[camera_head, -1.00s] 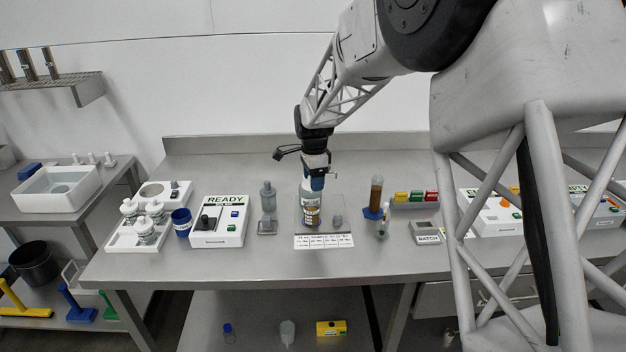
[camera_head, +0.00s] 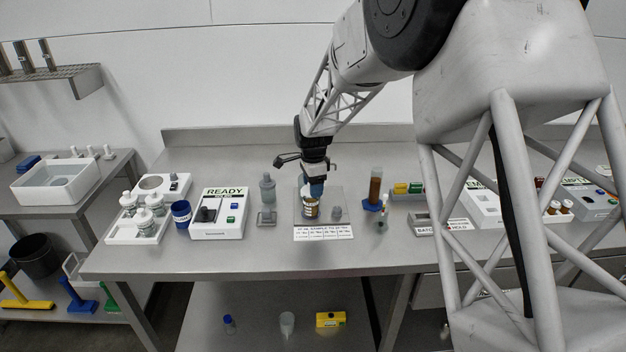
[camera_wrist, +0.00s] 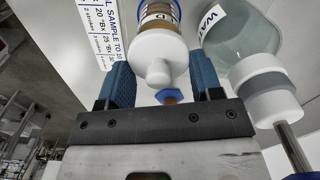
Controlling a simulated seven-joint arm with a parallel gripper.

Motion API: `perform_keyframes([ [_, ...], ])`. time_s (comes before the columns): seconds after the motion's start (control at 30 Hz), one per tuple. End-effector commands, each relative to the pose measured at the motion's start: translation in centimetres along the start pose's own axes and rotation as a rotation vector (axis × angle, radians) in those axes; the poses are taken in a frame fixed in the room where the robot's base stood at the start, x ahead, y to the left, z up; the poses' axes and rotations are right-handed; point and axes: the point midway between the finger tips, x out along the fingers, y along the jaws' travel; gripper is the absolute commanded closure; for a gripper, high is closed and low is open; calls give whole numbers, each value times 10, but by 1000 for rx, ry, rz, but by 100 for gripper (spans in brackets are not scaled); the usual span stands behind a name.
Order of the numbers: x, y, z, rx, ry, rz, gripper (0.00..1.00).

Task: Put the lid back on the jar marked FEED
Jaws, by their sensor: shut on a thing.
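The jar (camera_head: 310,211) has amber contents and stands on the mat behind the printed card. The wrist view shows it (camera_wrist: 156,13) with a label of which I read only a final "D". My gripper (camera_head: 315,187) is right above it, with its blue fingers pointing down. In the wrist view my gripper (camera_wrist: 160,72) is shut on a white lid (camera_wrist: 158,45) with a round knob, one finger at each side. The lid lines up with the jar's top and looks against it. I cannot tell whether it is fully seated.
A grey bottle (camera_wrist: 245,30) marked "WA…" stands close beside the jar. A brown cylinder (camera_head: 375,187) on a blue foot stands further right. The READY box (camera_head: 218,214) is left. The bench front is clear.

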Motion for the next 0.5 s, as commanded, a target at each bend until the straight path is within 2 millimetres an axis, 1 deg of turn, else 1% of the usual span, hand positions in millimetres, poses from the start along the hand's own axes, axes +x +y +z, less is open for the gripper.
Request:
perform_keyframes([
  [0.2, 9, 0, 0, 0, 0, -1, 62],
  [0.5, 12, 0, 0, 0, 0, -1, 62],
])
